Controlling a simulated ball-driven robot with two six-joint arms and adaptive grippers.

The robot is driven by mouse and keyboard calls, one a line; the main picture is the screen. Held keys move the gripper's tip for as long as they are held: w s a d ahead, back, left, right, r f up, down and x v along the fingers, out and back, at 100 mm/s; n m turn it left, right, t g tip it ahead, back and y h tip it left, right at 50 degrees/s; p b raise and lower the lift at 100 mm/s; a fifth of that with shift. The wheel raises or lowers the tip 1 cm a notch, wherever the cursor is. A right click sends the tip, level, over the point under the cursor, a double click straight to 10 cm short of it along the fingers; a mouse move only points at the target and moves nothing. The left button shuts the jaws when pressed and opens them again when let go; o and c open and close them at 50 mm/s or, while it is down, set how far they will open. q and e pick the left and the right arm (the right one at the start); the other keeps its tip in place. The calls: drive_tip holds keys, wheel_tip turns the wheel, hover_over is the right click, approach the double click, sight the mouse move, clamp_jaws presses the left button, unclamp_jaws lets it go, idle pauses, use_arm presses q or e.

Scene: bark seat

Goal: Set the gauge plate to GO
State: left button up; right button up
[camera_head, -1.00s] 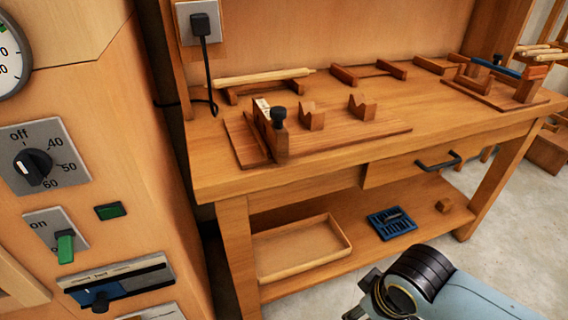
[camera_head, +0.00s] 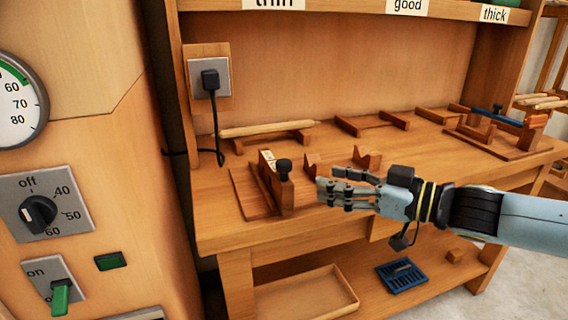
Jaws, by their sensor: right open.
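A wooden gauge fixture with a base board (camera_head: 250,190) lies on the workbench. The label is too small to read. My right gripper (camera_head: 330,187) is open and empty, just right of the knob and apart from it. My left gripper is not in view.
A rolling-pin-like rod (camera_head: 268,129) rests on a stand behind the fixture. A second fixture with a blue bar (camera_head: 497,117) stands at the right. A black plug cord (camera_head: 216,130) hangs at the back left. A shallow tray (camera_head: 345,285) and blue rack (camera_head: 402,275) are below.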

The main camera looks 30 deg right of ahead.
sight(281, 161)
drive_tip(key=w+a+r+n+y+b, duration=0.1)
drive_tip(key=w+a, duration=0.1)
drive_tip(key=w+a+r+n+g+y+b, duration=0.1)
drive_tip(key=w+a+y, duration=0.1)
drive_tip(key=w+a+n+y+b, duration=0.1)
drive_tip(key=w+a+b, duration=0.1)
drive_tip(key=shift+a+r+g+y, duration=0.15)
drive_tip(key=shift+r+g+y, duration=0.15)
drive_tip(key=shift+r+g, duration=0.1)
drive_tip(key=shift+w+a, duration=0.35)
drive_tip(key=shift+c, duration=0.2)
clamp_jaws()
drive_tip(key=shift+w+a+f, duration=0.15)
drive_tip(key=shift+w, duration=0.05)
idle(0.4)
